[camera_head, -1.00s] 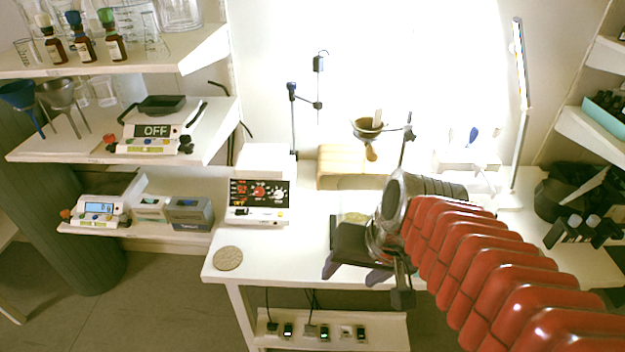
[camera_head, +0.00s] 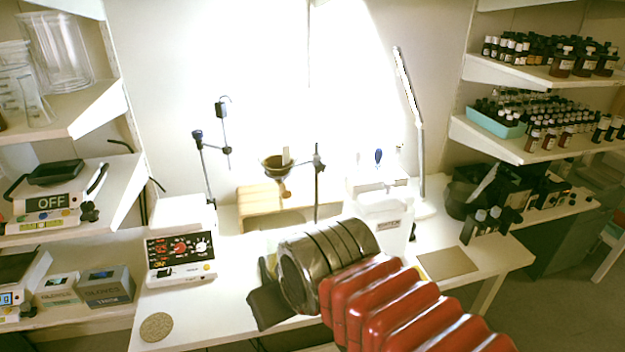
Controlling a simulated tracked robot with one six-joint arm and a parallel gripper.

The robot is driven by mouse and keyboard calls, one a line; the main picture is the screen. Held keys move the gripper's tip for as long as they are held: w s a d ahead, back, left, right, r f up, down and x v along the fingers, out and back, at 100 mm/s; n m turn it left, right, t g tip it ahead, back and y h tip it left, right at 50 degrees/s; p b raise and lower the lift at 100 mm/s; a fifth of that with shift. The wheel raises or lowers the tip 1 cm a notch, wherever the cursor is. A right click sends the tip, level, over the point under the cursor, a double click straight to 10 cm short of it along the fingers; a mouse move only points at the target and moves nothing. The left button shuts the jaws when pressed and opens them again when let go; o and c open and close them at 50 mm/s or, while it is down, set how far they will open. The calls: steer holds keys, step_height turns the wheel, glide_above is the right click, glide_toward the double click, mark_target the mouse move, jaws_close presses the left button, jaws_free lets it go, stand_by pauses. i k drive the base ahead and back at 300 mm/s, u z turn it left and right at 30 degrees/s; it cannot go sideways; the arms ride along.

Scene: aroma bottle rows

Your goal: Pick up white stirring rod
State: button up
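I cannot make out a white stirring rod for certain. A white holder (camera_head: 378,182) on the bench has a blue-tipped tool (camera_head: 378,157) and thin pale upright pieces standing in it, too small to identify. A short pale piece (camera_head: 286,155) also stands up from the brown bowl-shaped funnel (camera_head: 275,166) on a stand. My gripper (camera_head: 268,308) is over the front of the bench, below and left of the holder and apart from it. My own wrist hides most of it, and its fingertips do not show clearly.
A hotplate-like device (camera_head: 180,257) with a lit panel stands left on the bench (camera_head: 215,318), near a round cork-like disc (camera_head: 156,327). A tall lamp (camera_head: 420,150) and dark bottles (camera_head: 480,225) are to the right. Shelves with bottles (camera_head: 545,70) flank the far right.

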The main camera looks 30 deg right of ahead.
mark_target(397, 150)
steer(key=z, duration=1.35)
